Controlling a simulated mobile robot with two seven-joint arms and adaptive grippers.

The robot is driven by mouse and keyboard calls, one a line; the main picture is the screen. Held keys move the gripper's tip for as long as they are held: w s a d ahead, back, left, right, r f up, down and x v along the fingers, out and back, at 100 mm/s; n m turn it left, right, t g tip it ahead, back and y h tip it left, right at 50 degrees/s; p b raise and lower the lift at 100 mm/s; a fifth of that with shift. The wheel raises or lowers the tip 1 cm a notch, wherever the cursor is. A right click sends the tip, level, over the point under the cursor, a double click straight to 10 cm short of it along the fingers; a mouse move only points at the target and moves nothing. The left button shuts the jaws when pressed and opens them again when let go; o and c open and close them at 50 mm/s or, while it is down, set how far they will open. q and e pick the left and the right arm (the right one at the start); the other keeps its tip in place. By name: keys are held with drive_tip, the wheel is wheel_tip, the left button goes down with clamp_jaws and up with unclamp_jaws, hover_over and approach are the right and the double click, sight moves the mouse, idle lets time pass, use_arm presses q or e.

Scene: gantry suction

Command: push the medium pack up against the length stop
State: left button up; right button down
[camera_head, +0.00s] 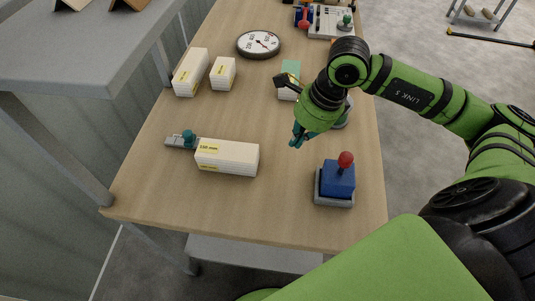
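A white pack with a yellow label (227,158) lies on the near left of the table; the label is too small to read surely, but it looks like the medium pack. A small grey and teal fixture (182,141), which looks like the length stop, sits at its left end; I cannot tell whether they touch. My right gripper (297,138) points down over the table, to the right of the pack and apart from it. Its teal fingertips look close together with nothing between them. My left gripper is not in view.
A long white pack (190,74) and a short one (222,74) stand farther back, near a round dial (258,44). A blue box with a red knob (337,180) stands at the near right.

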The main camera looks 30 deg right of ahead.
sight(254, 153)
drive_tip(key=x, duration=0.2)
drive_tip(key=p+x, duration=0.1)
drive_tip(key=x, duration=0.2)
drive_tip(key=p+x, duration=0.1)
drive_tip(key=x, duration=0.2)
drive_tip(key=shift+s+a+f, duration=0.1)
drive_tip(key=shift+a, duration=0.2)
drive_tip(key=shift+w+a+f+p, duration=0.2)
drive_tip(key=shift+w+a+p, duration=0.2)
drive_tip(key=shift+w+a, duration=0.15)
drive_tip(key=shift+w+a+f+p, duration=0.2)
drive_tip(key=shift+w+a+p, duration=0.2)
drive_tip(key=shift+a, duration=0.2)
drive_tip(key=shift+w+a+f, duration=0.1)
drive_tip(key=shift+w+a, duration=0.3)
drive_tip(key=shift+a, duration=0.1)
drive_tip(key=shift+w+a+f+b, duration=0.1)
drive_tip(key=shift+w+a+b, duration=0.35)
drive_tip(key=shift+w+a, duration=0.25)
drive_tip(key=shift+w+a+b, duration=0.45)
drive_tip(key=shift+a, duration=0.35)
drive_tip(key=shift+s, duration=0.1)
